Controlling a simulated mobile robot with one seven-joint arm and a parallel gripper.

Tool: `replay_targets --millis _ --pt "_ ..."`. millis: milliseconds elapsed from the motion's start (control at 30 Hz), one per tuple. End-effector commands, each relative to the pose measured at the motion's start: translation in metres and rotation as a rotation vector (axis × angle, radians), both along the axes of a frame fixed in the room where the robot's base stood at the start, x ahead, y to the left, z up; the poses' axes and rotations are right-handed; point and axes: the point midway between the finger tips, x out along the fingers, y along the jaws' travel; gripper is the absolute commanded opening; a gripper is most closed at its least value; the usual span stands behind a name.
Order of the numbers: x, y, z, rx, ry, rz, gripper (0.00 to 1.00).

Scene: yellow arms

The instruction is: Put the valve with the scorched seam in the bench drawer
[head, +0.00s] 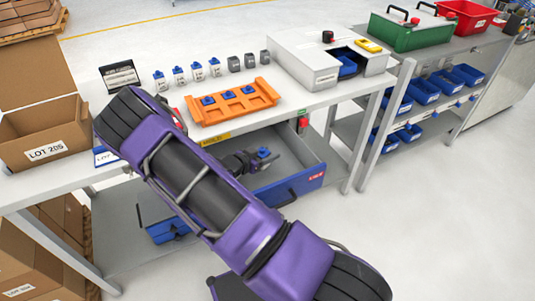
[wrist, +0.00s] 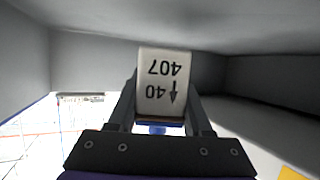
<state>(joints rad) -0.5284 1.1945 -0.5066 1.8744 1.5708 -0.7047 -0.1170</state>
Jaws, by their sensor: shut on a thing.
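The bench drawer (head: 291,190) is pulled out below the bench top, with a blue front, a dark handle and a grey inside. My gripper (head: 254,160) is at the open drawer, its jaws over the drawer's inside in the head view. It is shut on a valve with a blue part (head: 264,153). In the wrist view my gripper (wrist: 161,112) has a finger on each side of the valve (wrist: 163,80), whose pale label reads 407 and 40 with an arrow, upside down. Grey walls surround it there. I cannot make out a scorched seam.
Several small valves (head: 197,71) stand in a row on the bench top, behind an orange rack (head: 232,103) with blue pieces. A grey-white case (head: 315,62) stands at the right. A LOT 205 carton (head: 45,135) is at the left. My purple arm crosses the bench's front edge.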

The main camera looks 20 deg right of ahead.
Motion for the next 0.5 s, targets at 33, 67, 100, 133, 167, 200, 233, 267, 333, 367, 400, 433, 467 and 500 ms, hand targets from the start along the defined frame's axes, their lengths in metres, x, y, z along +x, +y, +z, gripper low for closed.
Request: replay_targets --millis 33,67,100,133,167,200,233,267,333,367,400,433,467,500 --pt "0.0 0.0 0.001 -0.001 -0.001 0.0 0.0" --pt "0.0 0.0 0.001 0.0 -0.001 0.0 0.0" --pt "0.0 0.0 0.001 0.0 -0.001 0.0 0.0" --pt "0.0 0.0 0.001 0.0 -0.001 0.0 0.0" --pt "0.0 0.0 0.0 0.0 -0.001 0.0 0.0" --pt "0.0 0.0 -0.001 0.0 -0.001 0.0 0.0" --pt "0.0 0.0 -0.003 0.0 -0.001 0.0 0.0" --pt "0.0 0.0 -0.004 0.0 -0.001 0.0 0.0" --pt "0.0 0.0 -0.006 0.0 -0.001 0.0 0.0" --pt "0.0 0.0 -0.007 0.0 -0.001 0.0 0.0" --pt "0.0 0.0 -0.008 0.0 -0.001 0.0 0.0" --pt "0.0 0.0 -0.009 0.0 -0.001 0.0 0.0" --pt "0.0 0.0 -0.009 0.0 -0.001 0.0 0.0" --pt "0.0 0.0 -0.011 0.0 -0.001 0.0 0.0"
